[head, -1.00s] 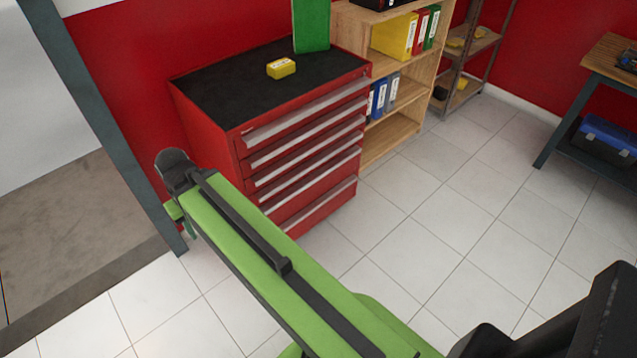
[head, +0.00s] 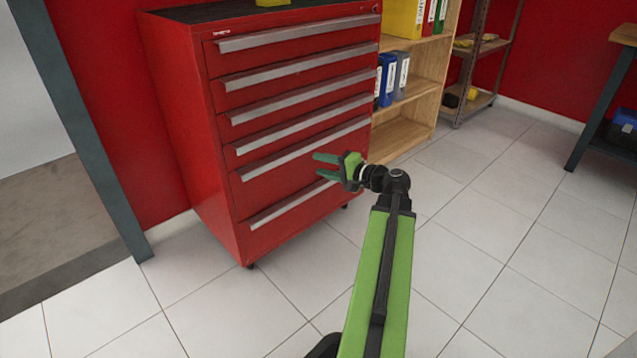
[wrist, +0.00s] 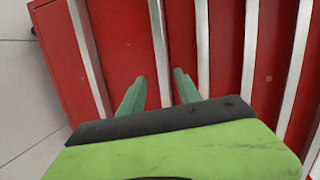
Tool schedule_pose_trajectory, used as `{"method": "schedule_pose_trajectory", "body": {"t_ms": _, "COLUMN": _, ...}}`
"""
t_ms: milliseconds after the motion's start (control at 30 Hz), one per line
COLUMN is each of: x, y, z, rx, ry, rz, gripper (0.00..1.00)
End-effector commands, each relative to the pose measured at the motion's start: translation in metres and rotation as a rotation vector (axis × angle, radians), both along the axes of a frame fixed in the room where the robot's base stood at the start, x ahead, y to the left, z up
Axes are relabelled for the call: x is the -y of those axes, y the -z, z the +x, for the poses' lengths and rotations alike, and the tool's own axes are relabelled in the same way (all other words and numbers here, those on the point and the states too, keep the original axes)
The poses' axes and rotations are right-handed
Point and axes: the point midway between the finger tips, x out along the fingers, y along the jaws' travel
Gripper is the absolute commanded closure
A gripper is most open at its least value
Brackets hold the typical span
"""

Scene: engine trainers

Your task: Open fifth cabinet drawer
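The red cabinet (head: 180,110) has a stack of drawers with long silver handles, all looking shut. My gripper (head: 325,166) is at the right half of the cabinet front, at about the fifth drawer's height. In the wrist view my gripper (wrist: 159,90) has its two green fingers apart, one on each side of the fifth handle's line. Contact with the handle cannot be told.
A wooden shelf (head: 408,95) with binders stands close to the cabinet's right side. A dark door frame (head: 85,130) is to the left. A yellow box (head: 272,2) sits on the cabinet top. The tiled floor (head: 480,270) in front is clear.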

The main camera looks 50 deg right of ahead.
Motion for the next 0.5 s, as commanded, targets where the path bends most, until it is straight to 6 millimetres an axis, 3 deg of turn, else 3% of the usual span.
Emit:
{"method": "schedule_pose_trajectory", "body": {"t_ms": 33, "x": 0.025, "y": 0.029, "z": -0.018, "rx": 0.044, "ry": 0.056, "rz": 0.02, "gripper": 0.6}}
{"method": "schedule_pose_trajectory", "body": {"t_ms": 100, "x": 0.05, "y": 0.031, "z": -0.039, "rx": 0.1, "ry": 0.118, "rz": 0.044, "gripper": 0.6}}
{"method": "schedule_pose_trajectory", "body": {"t_ms": 200, "x": 0.072, "y": 0.03, "z": -0.059, "rx": 0.152, "ry": 0.173, "rz": 0.065, "gripper": 0.6}}
{"method": "schedule_pose_trajectory", "body": {"t_ms": 367, "x": 0.082, "y": 0.024, "z": -0.069, "rx": 0.178, "ry": 0.199, "rz": 0.074, "gripper": 0.6}}
{"method": "schedule_pose_trajectory", "body": {"t_ms": 500, "x": 0.082, "y": 0.022, "z": -0.06, "rx": 0.178, "ry": 0.196, "rz": 0.074, "gripper": 0.6}}
